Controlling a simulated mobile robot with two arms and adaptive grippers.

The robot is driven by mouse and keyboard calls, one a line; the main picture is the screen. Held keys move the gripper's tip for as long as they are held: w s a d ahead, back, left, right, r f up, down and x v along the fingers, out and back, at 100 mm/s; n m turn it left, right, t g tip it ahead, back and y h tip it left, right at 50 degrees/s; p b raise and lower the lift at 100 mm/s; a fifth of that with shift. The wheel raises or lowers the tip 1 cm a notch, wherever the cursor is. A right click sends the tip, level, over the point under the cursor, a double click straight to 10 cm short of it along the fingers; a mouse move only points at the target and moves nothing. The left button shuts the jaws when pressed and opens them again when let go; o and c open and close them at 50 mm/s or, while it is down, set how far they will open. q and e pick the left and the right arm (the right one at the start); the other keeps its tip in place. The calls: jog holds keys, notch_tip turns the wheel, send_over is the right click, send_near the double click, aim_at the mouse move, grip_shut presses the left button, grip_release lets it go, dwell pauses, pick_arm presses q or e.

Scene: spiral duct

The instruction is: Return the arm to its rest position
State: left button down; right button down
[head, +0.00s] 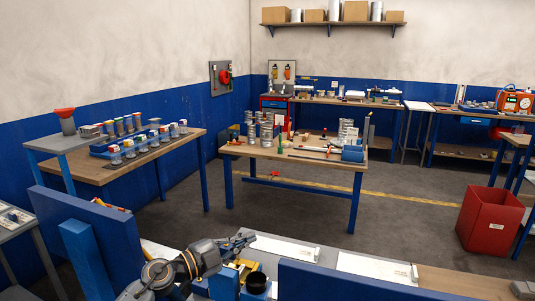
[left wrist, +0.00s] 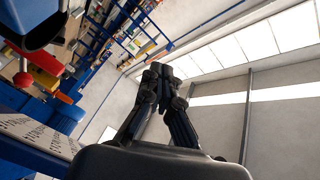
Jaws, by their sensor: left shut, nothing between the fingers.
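My left arm comes in at the bottom of the head view. Its dark gripper (head: 246,238) points to the right, above the near workbench and close to a white panel (head: 284,249). In the left wrist view the two fingers (left wrist: 160,72) meet at their tips, with nothing held between them. That wrist view is tilted, with the wall and bright windows behind the fingers. My right gripper is in neither view.
Blue panels (head: 88,232) and (head: 335,284) stand beside my arm. A black cup-like part (head: 257,284) is close below the gripper. A table with metal cans (head: 267,130) stands further off, with open floor around it. A red bin (head: 488,220) is at the right.

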pick_arm(q)
jog(key=s+a+f+n+t+y, duration=0.3)
jog(key=s+a+f+n+y, duration=1.1)
jog(key=n, duration=0.6)
jog(key=s+f+g, duration=0.3)
jog(key=s+g, duration=0.1)
jog(key=s, duration=0.5)
jog(key=s+f+g, duration=0.3)
jog(key=s+f, duration=0.1)
jog(key=s, duration=0.5)
jog(key=s+f+g, duration=0.3)
jog(key=s+g, duration=0.1)
jog(key=s, duration=0.5)
notch_tip(320, 180, down, 28)
jog(key=s+b, duration=0.1)
jog(key=s, duration=0.1)
jog(key=s+a+f+g, duration=0.1)
jog(key=s+a+f, duration=0.1)
jog(key=s+f, duration=0.6)
jog(key=s+a+f+g+b, duration=0.1)
jog(key=s+f, duration=0.7)
jog(key=shift+s+a, duration=0.2)
jog(key=shift+a, duration=0.15)
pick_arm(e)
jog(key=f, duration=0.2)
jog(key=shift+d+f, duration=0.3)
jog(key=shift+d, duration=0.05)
